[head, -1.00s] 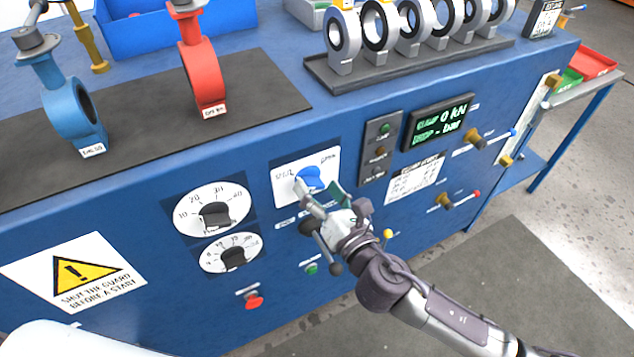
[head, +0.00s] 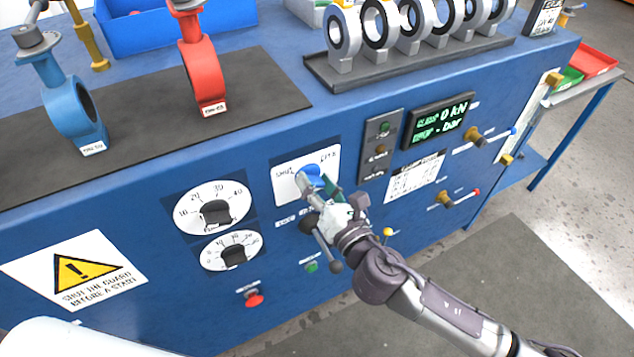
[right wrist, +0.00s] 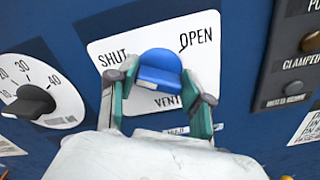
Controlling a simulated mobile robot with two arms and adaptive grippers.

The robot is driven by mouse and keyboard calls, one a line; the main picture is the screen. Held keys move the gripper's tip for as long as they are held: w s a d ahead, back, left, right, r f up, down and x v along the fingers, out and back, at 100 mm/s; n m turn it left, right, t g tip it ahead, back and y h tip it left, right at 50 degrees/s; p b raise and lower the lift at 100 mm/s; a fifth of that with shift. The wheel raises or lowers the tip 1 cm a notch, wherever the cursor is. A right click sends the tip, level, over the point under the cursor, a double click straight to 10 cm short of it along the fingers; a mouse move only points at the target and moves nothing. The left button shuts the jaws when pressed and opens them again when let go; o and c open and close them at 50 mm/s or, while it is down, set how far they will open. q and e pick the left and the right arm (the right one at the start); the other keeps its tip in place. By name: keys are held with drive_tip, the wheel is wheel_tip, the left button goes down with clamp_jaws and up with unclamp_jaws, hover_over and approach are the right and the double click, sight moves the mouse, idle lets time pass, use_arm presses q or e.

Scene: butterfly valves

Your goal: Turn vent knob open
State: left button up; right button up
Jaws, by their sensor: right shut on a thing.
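The blue vent knob (head: 309,176) sits on a white plate (head: 287,187) on the front of the blue bench. In the right wrist view, the knob (right wrist: 160,72) lies between SHUT at upper left and OPEN at upper right on the plate (right wrist: 108,50). My right gripper (head: 318,193) reaches the knob from below right. In the right wrist view its two green-padded fingers (right wrist: 161,98) are shut on the knob, one on each side. The fingers partly hide the VENT label. Which way the knob's pointer is set is hard to tell. My left gripper is not in view.
Two black dials (head: 216,212) (head: 233,256) are left of the plate. A dark button strip (head: 380,148) and a green-lettered display (head: 439,122) are to its right. Below are a red button (head: 254,299) and a green one (head: 312,267). Lever handles (head: 446,199) stick out farther right.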

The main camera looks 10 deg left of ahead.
drive_tip(key=shift+m, duration=0.4)
drive_tip(key=m+p, duration=0.1)
drive_tip(key=m, duration=0.4)
drive_tip(key=shift+d+f+m, duration=0.1)
drive_tip(key=shift+m, duration=0.2)
drive_tip(key=m+p, duration=0.1)
drive_tip(key=m, duration=0.4)
drive_tip(key=shift+f+m, duration=0.1)
drive_tip(key=shift+m, duration=0.2)
drive_tip(key=m+p, duration=0.2)
drive_tip(key=m, duration=0.4)
drive_tip(key=shift+f, duration=0.1)
drive_tip(key=m+p, duration=0.2)
drive_tip(key=m, duration=0.3)
drive_tip(key=shift+f+m, duration=0.15)
drive_tip(key=shift+m, duration=0.25)
drive_tip(key=o, duration=1.2)
drive_tip(key=shift+c, duration=0.2)
drive_tip(key=shift+s, duration=0.1)
drive_tip(key=v, duration=1.1)
drive_tip(key=shift+s+d, duration=0.25)
drive_tip(key=shift+s, duration=0.05)
